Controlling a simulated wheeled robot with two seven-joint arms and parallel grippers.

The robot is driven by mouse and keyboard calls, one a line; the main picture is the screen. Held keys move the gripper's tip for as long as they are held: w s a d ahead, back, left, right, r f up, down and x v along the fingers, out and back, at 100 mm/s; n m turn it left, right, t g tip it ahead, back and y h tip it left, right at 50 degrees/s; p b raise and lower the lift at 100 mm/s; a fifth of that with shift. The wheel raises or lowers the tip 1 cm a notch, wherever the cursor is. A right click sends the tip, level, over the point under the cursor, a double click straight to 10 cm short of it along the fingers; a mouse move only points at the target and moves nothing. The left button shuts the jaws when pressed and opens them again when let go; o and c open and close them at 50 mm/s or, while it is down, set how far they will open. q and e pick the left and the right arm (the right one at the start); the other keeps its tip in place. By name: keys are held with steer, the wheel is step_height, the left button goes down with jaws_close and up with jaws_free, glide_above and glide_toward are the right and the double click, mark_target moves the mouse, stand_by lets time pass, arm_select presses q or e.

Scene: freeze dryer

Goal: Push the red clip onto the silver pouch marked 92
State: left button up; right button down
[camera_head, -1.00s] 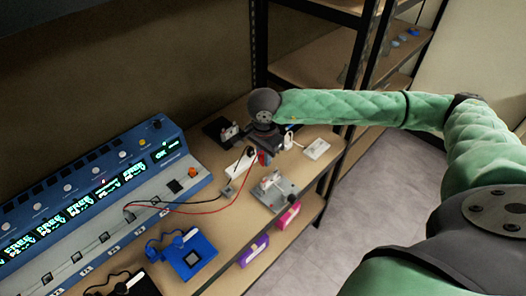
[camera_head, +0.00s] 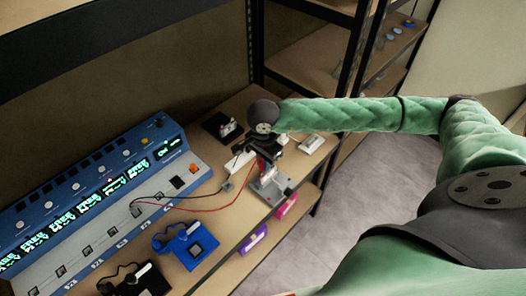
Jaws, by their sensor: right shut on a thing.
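My right arm reaches in from the right, and its dark gripper (camera_head: 267,154) points down over the far right part of the bench. It is shut on a small red clip (camera_head: 262,163) at the end of a red wire. Just below it is a grey metal fixture (camera_head: 272,192) with a pale upright part, partly covered by the gripper. I cannot make out a silver pouch or the mark 92 there. Whether the clip touches anything is too small to tell. My left gripper is not in view.
A long blue instrument (camera_head: 85,205) with lit displays stands along the wall. Red and black wires cross the wooden bench. A blue device (camera_head: 184,245), a black one (camera_head: 143,282), a white power strip (camera_head: 240,160) and a white flat item (camera_head: 310,142) surround the fixture.

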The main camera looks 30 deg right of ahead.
steer(key=w, duration=0.2)
steer(key=shift+w+d+f, duration=0.15)
steer(key=shift+w+d, duration=0.2)
steer(key=shift+d, duration=0.05)
steer(key=shift+f+b, duration=0.3)
steer(key=shift+f, duration=2.25)
steer(key=shift+f+b, duration=0.35)
steer(key=shift+f, duration=0.35)
steer(key=shift+f+p, duration=0.25)
steer(key=shift+p, duration=0.05)
steer(key=shift+r, duration=0.55)
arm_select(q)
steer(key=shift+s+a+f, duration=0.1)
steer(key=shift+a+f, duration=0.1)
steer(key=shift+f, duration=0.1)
